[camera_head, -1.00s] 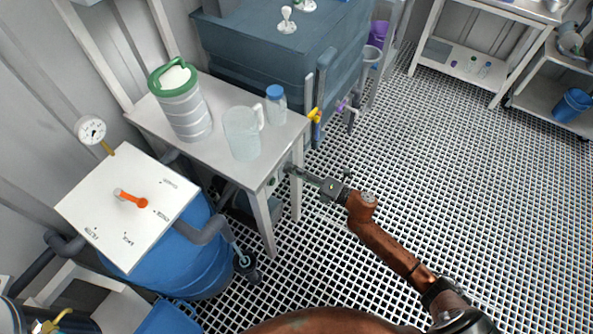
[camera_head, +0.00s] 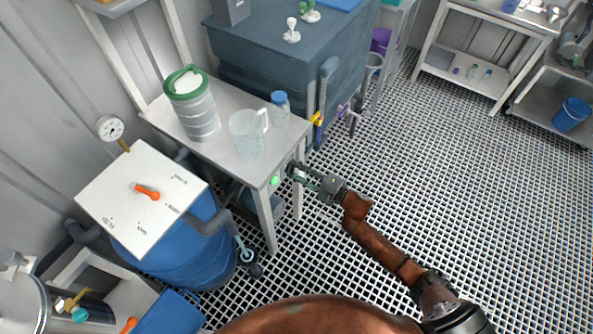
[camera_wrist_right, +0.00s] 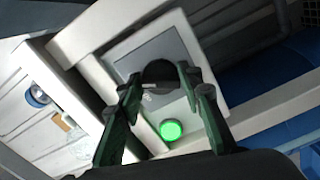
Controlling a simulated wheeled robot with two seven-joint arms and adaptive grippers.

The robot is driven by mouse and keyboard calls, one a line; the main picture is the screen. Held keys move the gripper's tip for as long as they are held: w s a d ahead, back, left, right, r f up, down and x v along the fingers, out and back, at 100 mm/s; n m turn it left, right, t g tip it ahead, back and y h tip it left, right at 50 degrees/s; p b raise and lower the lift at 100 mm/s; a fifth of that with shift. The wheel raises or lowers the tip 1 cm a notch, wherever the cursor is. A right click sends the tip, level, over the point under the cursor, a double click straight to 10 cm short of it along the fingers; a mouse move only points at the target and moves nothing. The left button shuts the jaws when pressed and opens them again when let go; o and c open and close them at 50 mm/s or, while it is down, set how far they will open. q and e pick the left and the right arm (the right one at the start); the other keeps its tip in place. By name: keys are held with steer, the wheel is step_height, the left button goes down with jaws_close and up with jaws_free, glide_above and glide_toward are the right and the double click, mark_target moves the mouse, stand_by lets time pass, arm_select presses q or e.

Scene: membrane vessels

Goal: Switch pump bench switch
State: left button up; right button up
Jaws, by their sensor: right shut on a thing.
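The pump bench switch shows in the right wrist view as a dark round knob (camera_wrist_right: 160,74) on a grey plate (camera_wrist_right: 150,55) on the bench's end. My right gripper (camera_wrist_right: 162,88) has its two fingers on either side of the knob and is shut on it. In the head view my right gripper (camera_head: 293,170) is at the end of the white bench (camera_head: 221,143), and it hides the switch. A green lamp (camera_head: 275,180) beside the switch is lit, and it also glows in the right wrist view (camera_wrist_right: 171,130). My left gripper is not in view.
On the bench stand a green-lidded container (camera_head: 197,115), a clear jug (camera_head: 246,135) and a blue-capped bottle (camera_head: 279,110). A blue barrel (camera_head: 185,255) with a white panel (camera_head: 140,200) stands left. Yellow (camera_head: 317,118) and purple valves are behind the gripper.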

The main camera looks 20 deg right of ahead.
stand_by(0.3)
steer(key=o, duration=1.1)
steer(key=shift+s+d, duration=0.1)
steer(key=v, duration=1.1)
steer(key=shift+s+d, duration=0.25)
steer(key=shift+s, duration=0.05)
